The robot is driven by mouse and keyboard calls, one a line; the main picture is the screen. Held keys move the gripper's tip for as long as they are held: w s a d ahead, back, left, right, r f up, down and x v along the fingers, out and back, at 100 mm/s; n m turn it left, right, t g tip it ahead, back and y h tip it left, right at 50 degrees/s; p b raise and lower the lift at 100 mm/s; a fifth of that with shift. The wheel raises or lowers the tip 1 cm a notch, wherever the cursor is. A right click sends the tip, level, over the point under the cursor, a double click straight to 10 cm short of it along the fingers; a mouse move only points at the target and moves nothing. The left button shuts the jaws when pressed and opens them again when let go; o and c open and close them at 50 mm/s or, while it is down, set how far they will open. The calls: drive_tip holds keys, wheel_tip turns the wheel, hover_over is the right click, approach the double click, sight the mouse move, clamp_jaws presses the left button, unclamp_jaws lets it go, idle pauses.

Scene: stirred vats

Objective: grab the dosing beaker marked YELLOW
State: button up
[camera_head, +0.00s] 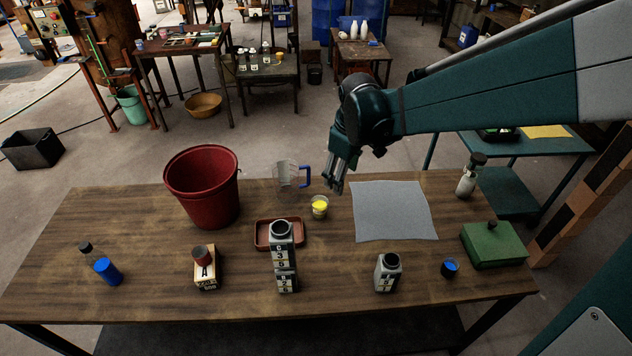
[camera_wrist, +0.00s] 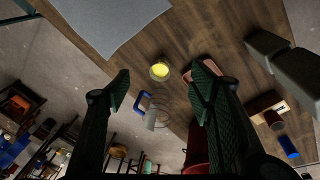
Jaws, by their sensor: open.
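A small clear beaker with yellow contents (camera_head: 319,207) stands upright on the wooden table, right of the clear jug with a blue handle (camera_head: 287,176). No lettering can be read on it. In the wrist view the yellow beaker (camera_wrist: 160,71) appears between my two fingers, farther off than their tips. My gripper (camera_head: 337,186) is open and empty, above the table and a little behind and right of the beaker. A small dark cup with blue contents (camera_head: 450,267) stands at the table's front right.
A red bucket (camera_head: 203,190) stands left of the jug. A red-brown tray (camera_head: 264,236) and a stacked grey numbered container (camera_head: 284,262) are in front of the beaker. A grey sheet (camera_head: 394,211) lies flat to its right. A green box (camera_head: 493,245) is at the far right.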

sight(320, 205)
drive_tip(key=w+a+f+n+g, duration=0.1)
drive_tip(key=w+a+f+n, duration=0.1)
drive_tip(key=f, duration=0.6)
drive_tip(key=w+a+f+n+g, duration=0.1)
drive_tip(key=w+a+f+n, duration=0.1)
drive_tip(key=w+a+f, duration=0.2)
drive_tip(key=w+f, duration=0.3)
drive_tip(key=f, duration=0.1)
drive_tip(key=shift+a+n+b, duration=0.15)
drive_tip(key=shift+n+b, duration=0.15)
drive_tip(key=shift+b, duration=0.1)
drive_tip(key=shift+f, duration=0.15)
drive_tip(key=shift+f, duration=1.25)
drive_tip(key=shift+w+f+b, duration=0.15)
drive_tip(key=shift+f+b, duration=0.6)
drive_tip(key=shift+f, duration=1.85)
drive_tip(key=c, duration=1.1)
